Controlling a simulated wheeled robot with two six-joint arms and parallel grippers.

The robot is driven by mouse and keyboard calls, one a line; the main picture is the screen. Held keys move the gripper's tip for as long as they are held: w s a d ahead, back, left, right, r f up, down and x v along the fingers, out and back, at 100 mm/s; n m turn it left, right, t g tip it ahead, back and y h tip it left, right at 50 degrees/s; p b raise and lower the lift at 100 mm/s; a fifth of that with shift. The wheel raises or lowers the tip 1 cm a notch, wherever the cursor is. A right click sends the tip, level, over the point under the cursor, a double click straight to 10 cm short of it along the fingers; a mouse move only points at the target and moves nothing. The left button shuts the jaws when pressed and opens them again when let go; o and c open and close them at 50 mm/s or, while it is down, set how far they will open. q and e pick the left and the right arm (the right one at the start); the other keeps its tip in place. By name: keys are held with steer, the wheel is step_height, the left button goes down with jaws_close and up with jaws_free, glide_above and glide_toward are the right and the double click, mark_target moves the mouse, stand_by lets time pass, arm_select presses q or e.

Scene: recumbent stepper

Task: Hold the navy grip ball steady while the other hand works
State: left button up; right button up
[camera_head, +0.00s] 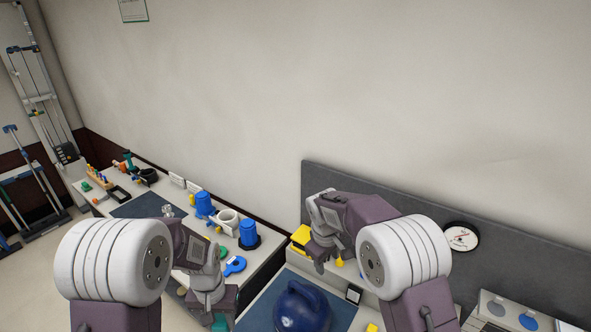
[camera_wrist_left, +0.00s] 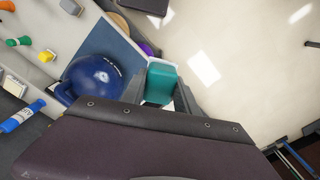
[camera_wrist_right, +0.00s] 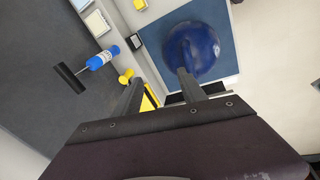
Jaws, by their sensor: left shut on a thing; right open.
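The navy grip ball (camera_head: 302,308), a large glossy ball with a loop handle, sits on a blue mat (camera_head: 268,300) at the bottom of the head view, partly cut off. It also shows in the left wrist view (camera_wrist_left: 93,80) and the right wrist view (camera_wrist_right: 205,50). My left gripper (camera_head: 218,312) is left of the ball, apart from it, shut on a teal block (camera_wrist_left: 161,82). My right gripper (camera_head: 321,262) is open above the area behind the ball. It does not hold the ball; one fingertip overlaps the handle in the right wrist view.
A yellow block (camera_head: 301,236) lies beside my right gripper. Left, a bench carries blue cups (camera_head: 249,234), a white ring-like cup (camera_head: 228,219) and a blue ring (camera_head: 235,265). A grey panel (camera_head: 515,262) with a round dial (camera_head: 461,237) stands at the right.

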mark_target(309, 293)
steer(key=s+a+f+n, duration=0.2)
steer(key=a+f, duration=0.4)
steer(key=shift+g, duration=0.3)
steer(key=f, duration=0.4)
steer(key=w+d+f, duration=0.1)
steer(key=f, duration=0.2)
steer(key=w+f, duration=0.1)
steer(key=f, duration=0.3)
steer(key=shift+w+d+f, duration=0.2)
steer(key=shift+w+f, duration=0.05)
steer(key=shift+f, duration=0.1)
jaws_close()
stand_by(1.4)
